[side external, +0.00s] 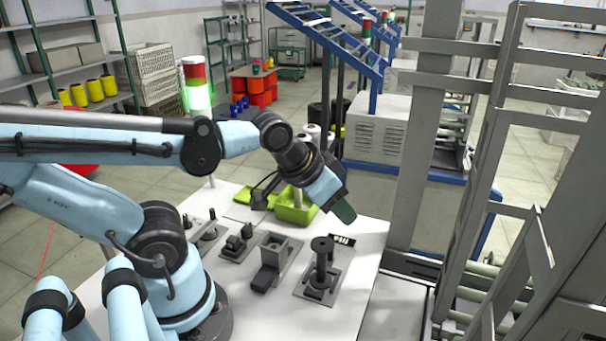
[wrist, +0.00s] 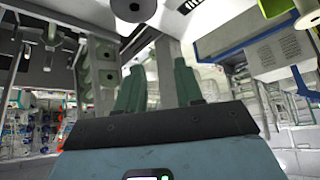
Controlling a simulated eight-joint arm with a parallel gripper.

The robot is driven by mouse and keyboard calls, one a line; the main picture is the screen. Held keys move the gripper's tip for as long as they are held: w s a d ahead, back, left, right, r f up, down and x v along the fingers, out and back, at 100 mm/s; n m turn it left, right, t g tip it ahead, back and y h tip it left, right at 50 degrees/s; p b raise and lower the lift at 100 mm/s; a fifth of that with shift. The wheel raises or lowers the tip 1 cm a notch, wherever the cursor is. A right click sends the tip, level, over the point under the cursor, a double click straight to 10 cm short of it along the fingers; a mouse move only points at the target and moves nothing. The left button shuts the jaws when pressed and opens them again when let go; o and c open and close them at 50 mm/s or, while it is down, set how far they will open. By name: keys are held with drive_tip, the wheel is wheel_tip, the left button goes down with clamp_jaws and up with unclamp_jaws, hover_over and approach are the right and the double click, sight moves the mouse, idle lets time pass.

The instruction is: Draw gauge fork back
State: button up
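My gripper (side external: 343,211) hangs in the air above the back right of the white table, tilted down and to the right. In the wrist view its two green fingers (wrist: 160,85) stand apart with nothing between them. Several dark fixtures stand on the table below and to the left of it. One is a grey block with a black slide (side external: 265,278) at its front. To its right is a black upright spindle (side external: 321,268) on a plate. A small black fixture (side external: 238,242) is on its left. I cannot tell which part is the gauge fork.
A lime-green bin (side external: 296,207) and a green tray (side external: 262,195) sit at the table's back, close to my gripper. A small black marked plate (side external: 341,240) lies near the spindle. Grey metal frames (side external: 480,190) rise to the right. The front right of the white table (side external: 345,300) is clear.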

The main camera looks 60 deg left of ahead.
drive_tip(key=shift+r, duration=0.1)
drive_tip(key=shift+c, duration=0.2)
wheel_tip(320, 180, up, 5)
drive_tip(key=w+a+m+g, duration=0.15)
drive_tip(key=m+g, duration=0.55)
drive_tip(key=m, duration=2)
drive_tip(key=f, duration=1.1)
drive_tip(key=a+f, duration=0.1)
drive_tip(key=f, duration=0.4)
drive_tip(key=shift+s+f, duration=0.3)
drive_tip(key=shift+f, duration=0.1)
drive_tip(key=c, duration=0.6)
